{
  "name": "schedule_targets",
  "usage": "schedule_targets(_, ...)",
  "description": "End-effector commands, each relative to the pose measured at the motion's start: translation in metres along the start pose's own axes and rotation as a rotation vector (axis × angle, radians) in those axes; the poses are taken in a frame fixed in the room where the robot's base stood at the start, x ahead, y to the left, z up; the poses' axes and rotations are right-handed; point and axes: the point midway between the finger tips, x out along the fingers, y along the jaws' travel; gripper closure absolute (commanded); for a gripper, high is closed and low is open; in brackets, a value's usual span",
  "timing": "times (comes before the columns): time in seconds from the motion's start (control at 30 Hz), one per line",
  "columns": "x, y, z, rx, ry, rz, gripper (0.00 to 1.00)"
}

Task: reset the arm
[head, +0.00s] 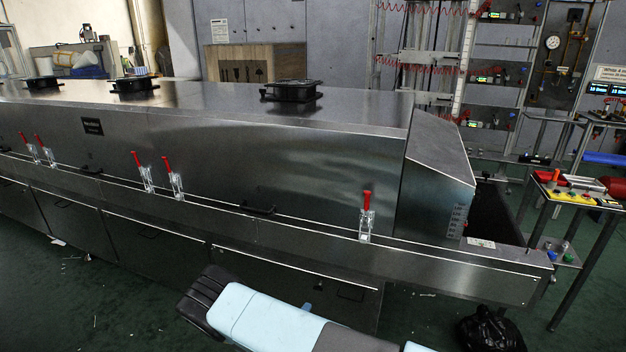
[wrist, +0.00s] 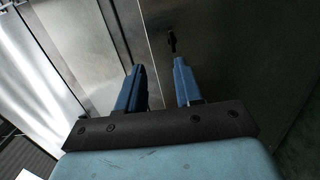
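My gripper (wrist: 157,68) shows in the wrist view with its two blue fingers apart and nothing between them. A metal panel of the dryer (wrist: 95,35) lies in front of the fingers. A small dark handle or latch (wrist: 171,41) shows on the metal just beyond the fingertips; I cannot tell whether there is contact. In the head view my pale blue arm reaches across the bottom, in front of the long steel tunnel dryer (head: 270,150).
Several red-handled toggle clamps, one of them at the right (head: 366,215), line the dryer's front ledge. A control stand (head: 575,195) is at the right. A black bag (head: 490,330) lies on the green floor. Lower panels with handles face my arm.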

Motion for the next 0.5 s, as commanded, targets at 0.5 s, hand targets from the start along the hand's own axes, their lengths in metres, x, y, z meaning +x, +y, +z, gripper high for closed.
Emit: schedule_targets(0.5, 0.052, 0.161, 0.031, 0.078, -0.433, -0.101, 0.65)
